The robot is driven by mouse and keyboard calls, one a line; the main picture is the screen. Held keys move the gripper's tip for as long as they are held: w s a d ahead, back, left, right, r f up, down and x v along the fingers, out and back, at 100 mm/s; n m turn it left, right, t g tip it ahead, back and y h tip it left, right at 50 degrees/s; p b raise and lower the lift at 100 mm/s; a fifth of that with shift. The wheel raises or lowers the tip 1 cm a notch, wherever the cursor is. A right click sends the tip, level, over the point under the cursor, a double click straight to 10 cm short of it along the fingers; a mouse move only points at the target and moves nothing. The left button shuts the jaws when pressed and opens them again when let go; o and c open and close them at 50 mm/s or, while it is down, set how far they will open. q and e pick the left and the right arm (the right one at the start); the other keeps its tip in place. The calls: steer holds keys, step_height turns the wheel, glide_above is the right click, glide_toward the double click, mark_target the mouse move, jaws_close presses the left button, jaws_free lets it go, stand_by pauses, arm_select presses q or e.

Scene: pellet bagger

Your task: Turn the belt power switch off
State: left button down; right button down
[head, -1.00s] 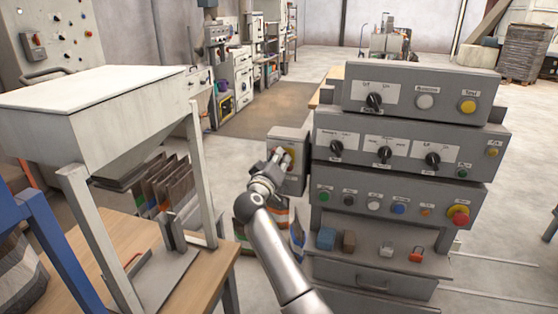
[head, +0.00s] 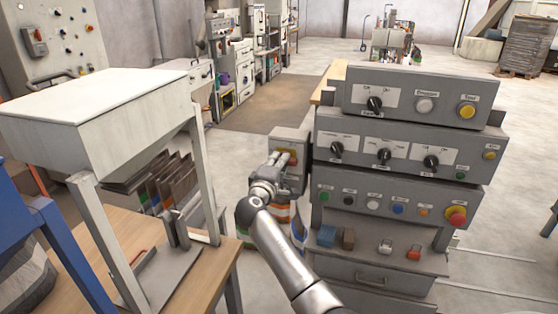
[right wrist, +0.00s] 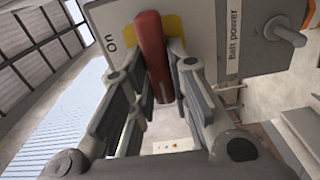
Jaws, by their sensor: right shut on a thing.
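The belt power switch is a grey box (head: 291,138) on the left side of the control panel stack. In the right wrist view the box (right wrist: 205,35) bears the label "Belt power" and a yellow plate (right wrist: 176,27) with a red handle (right wrist: 151,45). The word "On" is printed beside the plate. My right gripper (head: 276,171) is at the front of the box. In the right wrist view its fingers (right wrist: 155,72) are shut on the red handle, one on each side. My left gripper is out of view.
The control panels (head: 400,140) with knobs and buttons stand just right of the switch box. A white hopper (head: 110,100) on legs stands over a wooden table (head: 215,270) at left. Open floor (head: 235,150) lies behind the box.

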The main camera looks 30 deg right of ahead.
steer(key=shift+d+r, duration=0.1)
stand_by(0.3)
steer(key=shift+n, duration=0.3)
steer(key=c, duration=1.4)
jaws_free()
steer(key=shift+o, duration=0.2)
steer(key=v, duration=1.2)
